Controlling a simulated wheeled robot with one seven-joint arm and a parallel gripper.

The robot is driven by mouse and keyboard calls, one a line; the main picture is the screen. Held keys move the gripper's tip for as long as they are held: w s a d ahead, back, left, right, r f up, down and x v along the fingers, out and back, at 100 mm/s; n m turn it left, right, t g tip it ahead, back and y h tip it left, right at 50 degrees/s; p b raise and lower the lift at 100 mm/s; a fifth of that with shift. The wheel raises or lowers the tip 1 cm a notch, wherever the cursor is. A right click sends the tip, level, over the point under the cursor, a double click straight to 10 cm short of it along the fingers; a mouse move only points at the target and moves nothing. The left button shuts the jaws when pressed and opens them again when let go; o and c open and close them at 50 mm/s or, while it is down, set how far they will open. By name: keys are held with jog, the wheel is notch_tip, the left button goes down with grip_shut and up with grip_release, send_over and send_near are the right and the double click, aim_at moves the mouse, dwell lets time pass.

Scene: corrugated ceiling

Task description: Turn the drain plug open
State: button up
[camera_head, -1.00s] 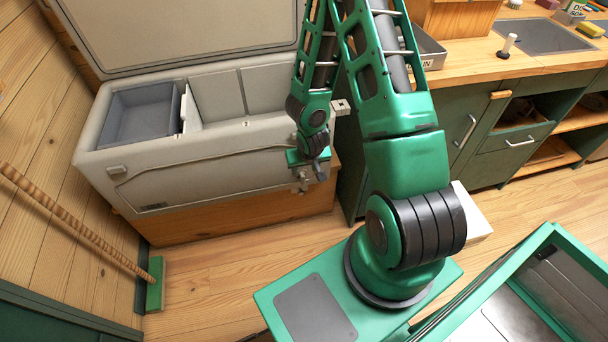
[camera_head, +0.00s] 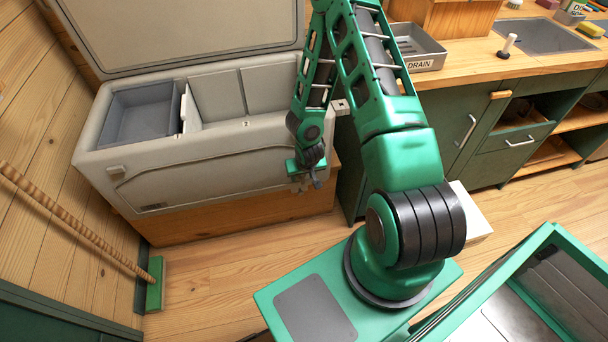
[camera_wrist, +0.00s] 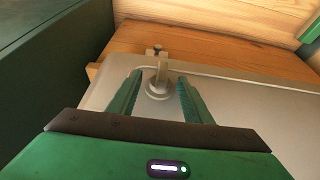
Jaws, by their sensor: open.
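The drain plug (camera_wrist: 160,84) is a pale grey fitting with a round base and an upright tab, on the grey side wall of the cooler chest (camera_wrist: 235,97). In the wrist view it stands between the two green fingers of my gripper (camera_wrist: 159,80), with a visible gap to each. The gripper is open and holds nothing. In the head view my gripper (camera_head: 304,182) is at the right end of the chest (camera_head: 215,165), low on its front side. The plug cannot be made out there, behind the gripper and arm.
The chest's lid (camera_head: 180,30) stands open. A wooden base (camera_head: 235,217) supports it. A counter (camera_head: 465,75) with a tray labelled DRAIN (camera_head: 420,50) and green cabinets (camera_head: 470,125) stands at right. A broom (camera_head: 155,283) leans at left. Floor in front of the chest is clear.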

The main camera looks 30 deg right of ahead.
aim_at(299, 179)
jog(key=shift+c, duration=0.6)
jog(key=c, duration=0.9)
jog(key=shift+c, duration=0.2)
jog(key=shift+a+h, duration=0.1)
jog(key=shift+h, duration=0.2)
jog(key=shift+w+a+n+g+h, duration=0.15)
jog(key=shift+n+g+h, duration=0.1)
jog(key=shift+h, duration=0.45)
jog(key=shift+a+n+g+h, duration=0.15)
jog(key=shift+g+h, duration=0.1)
jog(key=shift+h, duration=0.45)
jog(key=h, duration=0.3)
jog(key=n+g+h, duration=0.1)
jog(key=shift+w+a+f+h, duration=0.1)
jog(key=shift+a+f+h, duration=0.2)
jog(key=shift+a, duration=0.1)
jog(key=h, duration=0.2)
jog(key=f+n+h, duration=0.1)
jog(key=h, duration=0.2)
jog(key=shift+a+g, duration=0.2)
jog(key=shift+g, duration=0.1)
jog(key=shift+f+n+h, duration=0.15)
jog(key=shift+n+h, duration=0.25)
jog(key=shift+h, duration=0.4)
jog(key=shift+f+n+h, duration=0.15)
jog(key=shift+n+h, duration=0.25)
jog(key=shift+h, duration=0.7)
